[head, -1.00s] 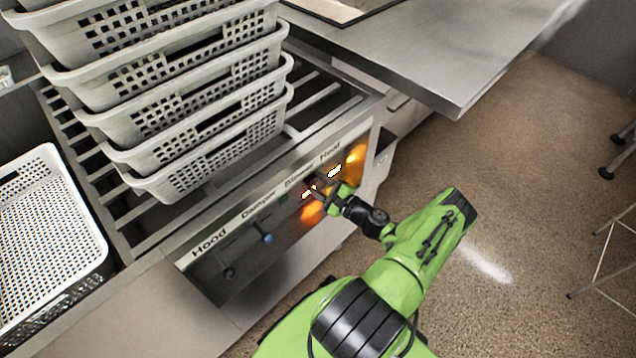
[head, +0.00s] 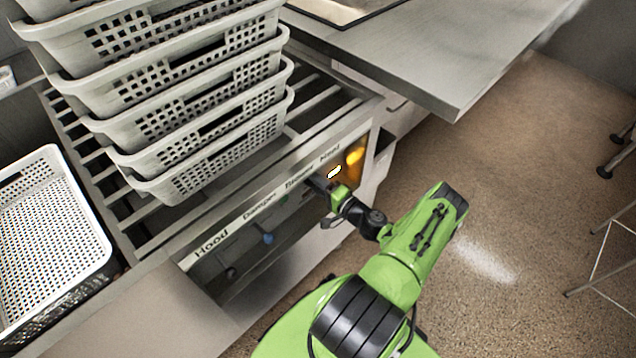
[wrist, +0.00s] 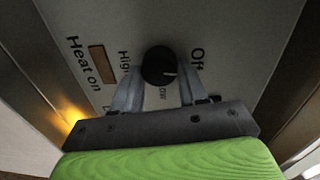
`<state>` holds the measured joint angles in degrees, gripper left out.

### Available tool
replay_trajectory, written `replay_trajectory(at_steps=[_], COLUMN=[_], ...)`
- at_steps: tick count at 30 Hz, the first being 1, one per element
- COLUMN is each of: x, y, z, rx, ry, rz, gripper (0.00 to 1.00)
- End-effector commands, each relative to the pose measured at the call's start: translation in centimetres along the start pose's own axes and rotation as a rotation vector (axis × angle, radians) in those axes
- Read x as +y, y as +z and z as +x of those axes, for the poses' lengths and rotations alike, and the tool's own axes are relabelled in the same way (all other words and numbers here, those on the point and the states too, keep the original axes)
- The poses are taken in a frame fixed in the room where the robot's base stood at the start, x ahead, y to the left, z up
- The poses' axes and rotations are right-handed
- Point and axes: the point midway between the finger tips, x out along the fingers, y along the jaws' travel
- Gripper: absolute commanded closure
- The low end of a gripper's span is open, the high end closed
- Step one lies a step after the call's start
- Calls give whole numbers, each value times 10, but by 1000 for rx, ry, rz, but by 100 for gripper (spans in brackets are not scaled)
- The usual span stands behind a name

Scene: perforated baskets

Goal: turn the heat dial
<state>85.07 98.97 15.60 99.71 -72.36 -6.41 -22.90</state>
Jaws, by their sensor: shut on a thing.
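The heat dial (wrist: 159,66) is a round black knob with a white pointer line, in the middle of the wrist view. Its panel is printed with "Off", "High", "Low" and "Heat on". The white line points right, towards the "Off" side. My gripper (wrist: 158,84) has one finger on each side of the dial and is shut on it. In the head view my gripper (head: 325,188) is at the right part of the front panel (head: 225,262), and the dial is hidden behind it.
A stack of perforated baskets (head: 210,160) stands on the slatted top above the panel. A white basket (head: 50,215) is at the left. A blue knob (head: 267,238) and a dark knob (head: 231,273) sit left of my gripper.

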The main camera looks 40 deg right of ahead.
Motion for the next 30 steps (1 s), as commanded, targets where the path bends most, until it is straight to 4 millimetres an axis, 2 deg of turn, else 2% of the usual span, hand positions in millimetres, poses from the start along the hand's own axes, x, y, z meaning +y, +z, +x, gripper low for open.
replay_trajectory(at_steps=[9,25,26,30], x=[1,2,2,1], y=[1,1,1,1], z=[-1,-1,-1,0], rx=[5,6,6,6], ry=[6,7,7,6], rz=[-109,-129,-129,-128], gripper=[88,88,53,32])
